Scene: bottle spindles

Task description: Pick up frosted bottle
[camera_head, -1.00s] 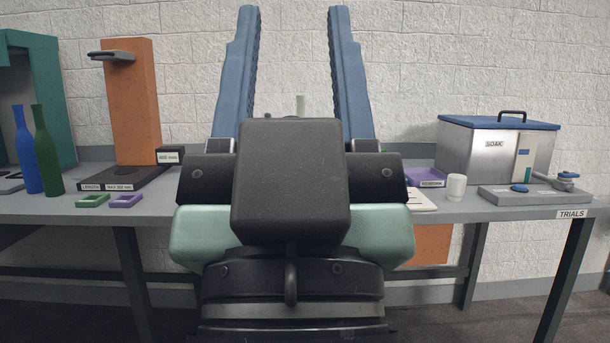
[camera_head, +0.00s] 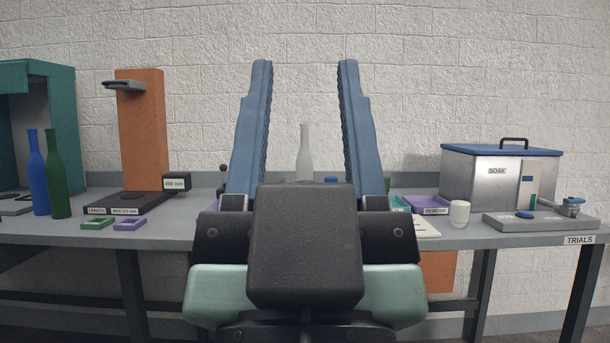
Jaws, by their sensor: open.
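The frosted bottle (camera_head: 304,158) is pale, whitish and upright, with a narrow neck. It shows between the two blue fingers of my gripper (camera_head: 306,72), toward the back of the table. Its lower part is hidden behind my gripper's dark body. My gripper is open, with the fingers spread wide on both sides of the bottle in the picture. I see no finger touching the bottle, and the distance in depth is hard to judge.
On the grey table (camera_head: 160,232), a blue bottle (camera_head: 38,180) and a green bottle (camera_head: 57,178) stand left, near an orange post (camera_head: 141,135). A white cup (camera_head: 459,213), a purple tray (camera_head: 430,205) and a metal SOAK box (camera_head: 488,182) stand right.

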